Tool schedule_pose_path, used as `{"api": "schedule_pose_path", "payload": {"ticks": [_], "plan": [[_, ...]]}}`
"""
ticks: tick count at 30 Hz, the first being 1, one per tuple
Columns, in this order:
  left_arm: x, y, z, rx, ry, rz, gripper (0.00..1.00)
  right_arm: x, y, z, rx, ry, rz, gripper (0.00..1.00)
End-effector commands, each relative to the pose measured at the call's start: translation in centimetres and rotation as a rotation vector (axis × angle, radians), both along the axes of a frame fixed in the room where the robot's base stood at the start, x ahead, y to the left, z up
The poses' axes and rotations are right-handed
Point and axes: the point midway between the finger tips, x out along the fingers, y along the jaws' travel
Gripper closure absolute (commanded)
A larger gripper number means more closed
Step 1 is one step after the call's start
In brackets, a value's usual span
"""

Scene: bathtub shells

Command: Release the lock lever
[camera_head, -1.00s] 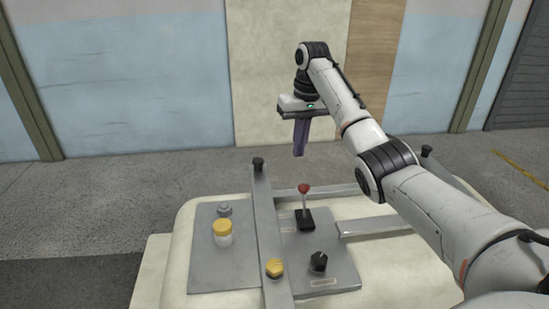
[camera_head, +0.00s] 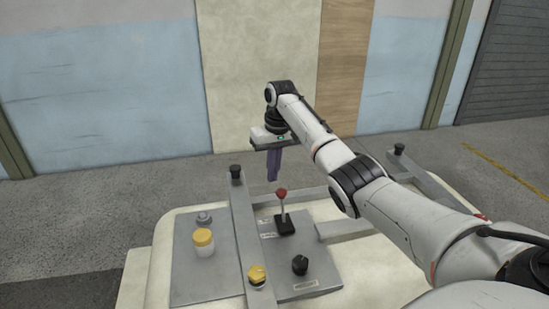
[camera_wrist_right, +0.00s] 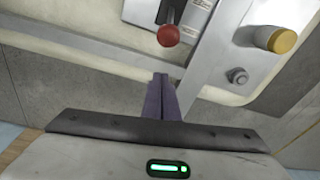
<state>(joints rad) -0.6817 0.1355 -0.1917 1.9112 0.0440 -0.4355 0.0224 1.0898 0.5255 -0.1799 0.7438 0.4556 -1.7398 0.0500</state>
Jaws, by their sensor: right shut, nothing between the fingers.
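The lever with a red ball knob (camera_head: 281,192) stands upright from a black base (camera_head: 285,228) on the grey control panel. My right gripper (camera_head: 271,179) hangs pointing down just behind and slightly left of the knob, its purple fingers shut and empty. In the right wrist view the shut fingertips (camera_wrist_right: 160,78) are apart from the red knob (camera_wrist_right: 169,36), which shows beyond them. The fingers do not touch the lever. My left gripper is not in view.
A grey bar (camera_head: 243,222) crosses the panel left of the lever. A yellow-capped knob (camera_head: 203,240) stands on the left plate (camera_head: 185,275), a yellow button (camera_head: 257,275) on the bar's near end. A black knob (camera_head: 300,264) is in front of the lever. Grey rails lie to the right.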

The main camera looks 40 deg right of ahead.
Motion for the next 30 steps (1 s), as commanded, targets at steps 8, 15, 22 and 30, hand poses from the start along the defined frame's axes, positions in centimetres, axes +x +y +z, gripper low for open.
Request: {"api": "schedule_pose_path", "payload": {"ticks": [8,15,22,30], "plan": [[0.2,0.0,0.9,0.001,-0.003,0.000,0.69,-1.2,0.4,-1.2,-0.002,-0.002,0.001,1.00],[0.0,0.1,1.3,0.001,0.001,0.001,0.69,-2.9,0.9,-0.8,-0.001,0.000,0.000,1.00],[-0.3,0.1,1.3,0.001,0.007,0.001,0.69,-3.6,1.2,-0.7,0.000,0.001,-0.001,1.00],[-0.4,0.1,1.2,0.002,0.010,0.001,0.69,-3.6,1.2,-0.6,0.000,0.001,-0.001,1.00]]}}
